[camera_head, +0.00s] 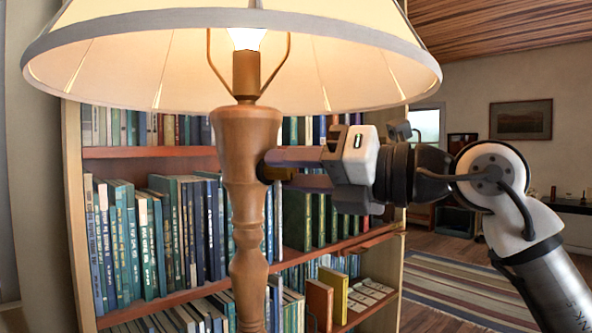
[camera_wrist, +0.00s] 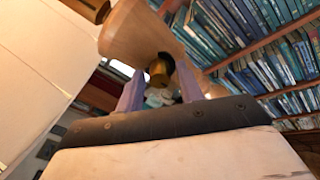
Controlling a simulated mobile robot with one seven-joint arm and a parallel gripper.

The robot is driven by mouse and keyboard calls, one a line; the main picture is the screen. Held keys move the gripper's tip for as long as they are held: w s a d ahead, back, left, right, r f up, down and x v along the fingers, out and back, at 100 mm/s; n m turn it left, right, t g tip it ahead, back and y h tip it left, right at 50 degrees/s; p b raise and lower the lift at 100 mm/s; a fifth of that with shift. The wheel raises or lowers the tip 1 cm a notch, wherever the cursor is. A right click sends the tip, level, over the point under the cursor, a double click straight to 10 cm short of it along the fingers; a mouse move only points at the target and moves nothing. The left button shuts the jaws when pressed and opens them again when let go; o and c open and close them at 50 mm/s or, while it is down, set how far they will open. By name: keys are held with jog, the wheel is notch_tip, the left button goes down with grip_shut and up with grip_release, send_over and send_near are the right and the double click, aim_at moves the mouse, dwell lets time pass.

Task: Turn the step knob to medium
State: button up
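A table lamp has a turned wooden post (camera_head: 250,190) and a cream shade (camera_head: 340,65); its bulb (camera_head: 245,38) is lit. A small brass knob (camera_wrist: 158,72) sticks out from the post in the wrist view. My gripper (camera_head: 268,168) reaches in from the right, with its fingertips at the post's upper part. In the wrist view the fingers (camera_wrist: 158,88) stand on either side of the knob, with a gap showing beside it, so they look open around it. In the head view the fingers hide most of the knob. Its step markings cannot be made out.
A bookshelf (camera_head: 150,152) full of books stands behind the lamp. The shade hangs just above my gripper. A striped rug (camera_head: 450,290) lies on the floor at the right, and a framed picture (camera_head: 520,119) hangs on the far wall.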

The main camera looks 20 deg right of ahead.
jog(key=shift+o, duration=0.4)
jog(key=b+v, duration=0.1)
jog(key=v, duration=1.3)
jog(key=shift+b, duration=0.35)
